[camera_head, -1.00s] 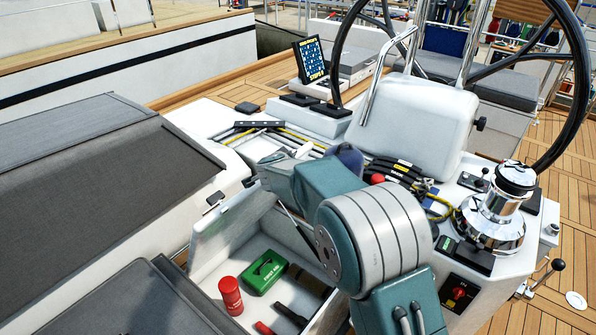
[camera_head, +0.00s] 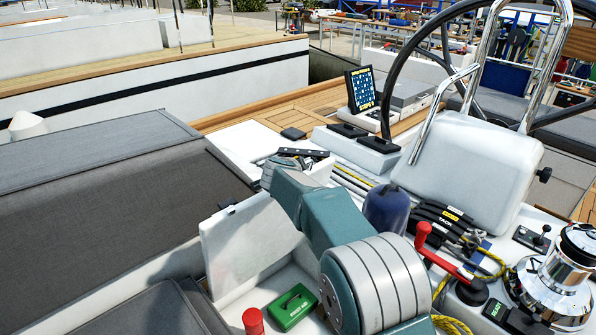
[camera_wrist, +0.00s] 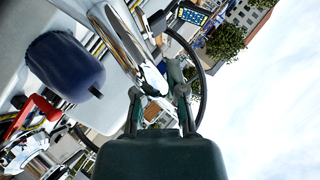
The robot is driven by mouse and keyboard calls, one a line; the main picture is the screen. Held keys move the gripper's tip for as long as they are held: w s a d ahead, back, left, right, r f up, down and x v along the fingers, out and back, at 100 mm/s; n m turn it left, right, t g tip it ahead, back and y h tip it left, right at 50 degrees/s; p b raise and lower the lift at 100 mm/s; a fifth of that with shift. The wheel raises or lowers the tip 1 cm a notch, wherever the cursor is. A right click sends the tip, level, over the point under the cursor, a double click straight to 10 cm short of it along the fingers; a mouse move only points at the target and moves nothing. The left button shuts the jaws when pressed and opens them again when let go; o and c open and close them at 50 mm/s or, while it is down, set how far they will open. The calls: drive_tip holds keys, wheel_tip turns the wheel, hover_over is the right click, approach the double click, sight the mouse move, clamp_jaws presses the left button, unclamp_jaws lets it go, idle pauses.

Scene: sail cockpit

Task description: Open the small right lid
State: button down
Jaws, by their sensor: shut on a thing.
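The small lid (camera_head: 250,240), a white panel with a dark latch on its top edge, stands raised over an open compartment (camera_head: 240,305). My gripper (camera_wrist: 158,92) shows in the wrist view. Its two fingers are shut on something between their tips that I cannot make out. In the head view my own arm hides the fingertips, behind and to the right of the lid. A green first-aid box (camera_head: 293,307) and a red cylinder (camera_head: 253,321) lie in the compartment. I cannot tell whether my gripper touches the lid.
A dark blue rounded cover (camera_head: 386,210) and a red handle (camera_head: 445,258) stand right of my arm. A chrome winch (camera_head: 555,285) is at the right. A white pedestal (camera_head: 470,165) with chrome rails and a wheel stands behind. Grey cushions lie left.

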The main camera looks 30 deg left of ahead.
drive_tip(key=shift+w+d+r, duration=0.1)
drive_tip(key=shift+d, duration=0.05)
drive_tip(key=c, duration=0.7)
unclamp_jaws()
drive_tip(key=shift+s+r, duration=0.1)
drive_tip(key=shift+s, duration=0.2)
drive_tip(key=v, duration=1.1)
drive_tip(key=shift+s, duration=0.1)
